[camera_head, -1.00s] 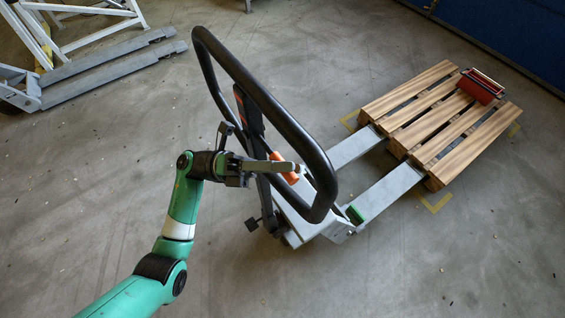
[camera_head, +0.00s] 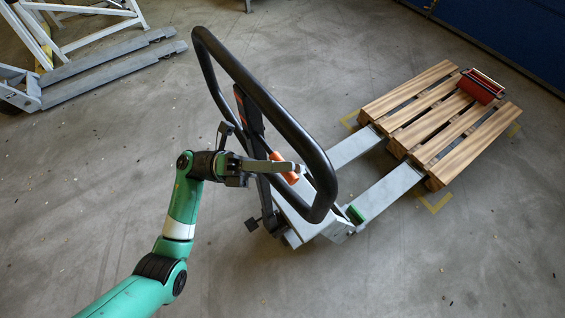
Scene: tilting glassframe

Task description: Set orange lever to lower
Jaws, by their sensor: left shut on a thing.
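The orange lever (camera_head: 291,178) shows at the middle of the head view, on the steering column of a grey pallet truck, inside its black loop handle (camera_head: 283,122). My left gripper (camera_head: 283,167) reaches in from the left, through the loop, with its fingers at the lever. It is shut on the orange lever. The fingers cover part of the lever, so its exact setting is hard to tell. My right gripper is not in view.
The pallet truck's forks (camera_head: 387,193) run under a wooden pallet (camera_head: 420,122) at the upper right. A red-topped object (camera_head: 481,86) lies on the pallet. White racks and grey forks (camera_head: 110,70) stand at the upper left.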

